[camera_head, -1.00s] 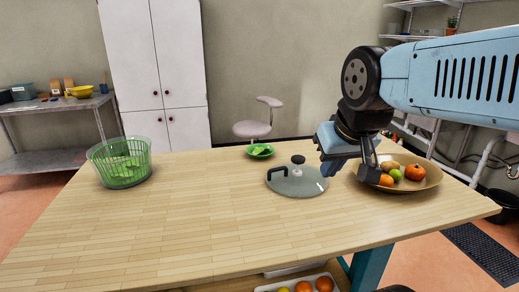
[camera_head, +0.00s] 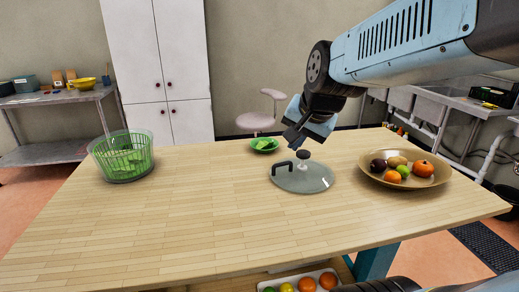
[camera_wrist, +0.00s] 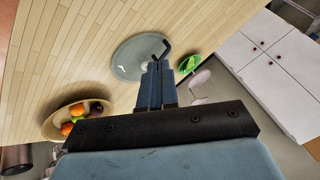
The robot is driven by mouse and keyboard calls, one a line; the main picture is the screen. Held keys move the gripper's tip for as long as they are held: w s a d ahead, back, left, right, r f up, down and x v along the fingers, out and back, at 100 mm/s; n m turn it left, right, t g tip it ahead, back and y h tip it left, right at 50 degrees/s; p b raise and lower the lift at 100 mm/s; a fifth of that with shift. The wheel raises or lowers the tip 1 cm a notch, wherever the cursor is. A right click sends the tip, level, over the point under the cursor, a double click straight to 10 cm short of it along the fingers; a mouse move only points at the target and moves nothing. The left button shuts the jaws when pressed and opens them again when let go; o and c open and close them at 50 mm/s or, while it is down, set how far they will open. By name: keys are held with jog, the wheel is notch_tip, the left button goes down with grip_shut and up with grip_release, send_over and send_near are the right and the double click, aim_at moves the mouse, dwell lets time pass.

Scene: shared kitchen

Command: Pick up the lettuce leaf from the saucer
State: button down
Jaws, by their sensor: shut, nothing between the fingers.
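A light green lettuce leaf (camera_head: 264,144) lies on a small green saucer (camera_head: 253,147) near the far edge of the wooden table. The saucer also shows in the wrist view (camera_wrist: 181,68), with the leaf (camera_wrist: 189,64) on it. My gripper (camera_head: 291,141) is above the table, to the right of the saucer and over the glass lid's far side. Its fingers are together and empty in the wrist view (camera_wrist: 156,68). It does not touch the leaf.
A glass lid (camera_head: 312,180) with a dark knob and a black handle lies in front of the saucer. A fruit bowl (camera_head: 432,180) stands at the right. A green basket (camera_head: 122,160) with green leaves stands at the left. The table's (camera_head: 190,215) middle and front are clear.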

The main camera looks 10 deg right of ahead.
jog(key=w+a+f+m+t, duration=0.1)
jog(key=w+f+m, duration=0.2)
jog(key=w+m, duration=0.5)
jog(key=w+f+m+t, duration=0.1)
jog(key=w+f+m, duration=0.2)
jog(key=w+m, duration=0.5)
jog(key=w+d+f+m, duration=0.1)
jog(key=w+f+m, duration=0.2)
jog(key=m, duration=0.1)
jog(key=w+d+f+m+h, duration=0.1)
jog(key=w+f+m, duration=0.2)
jog(key=w+m, duration=0.1)
jog(key=w+d+f+m, duration=0.2)
jog(key=w+f+m, duration=0.1)
jog(key=m, duration=0.2)
jog(key=shift+w+f+m, duration=0.15)
jog(key=shift+w+m, duration=0.05)
jog(key=shift+m, duration=0.1)
jog(key=x, duration=0.9)
jog(key=shift+w+d, duration=0.1)
jog(key=shift+w, duration=0.15)
jog(key=w, duration=0.3)
jog(key=shift+f, duration=0.2)
jog(key=shift+w+d, duration=0.15)
jog(key=shift+w, duration=0.6)
jog(key=shift+d, duration=0.1)
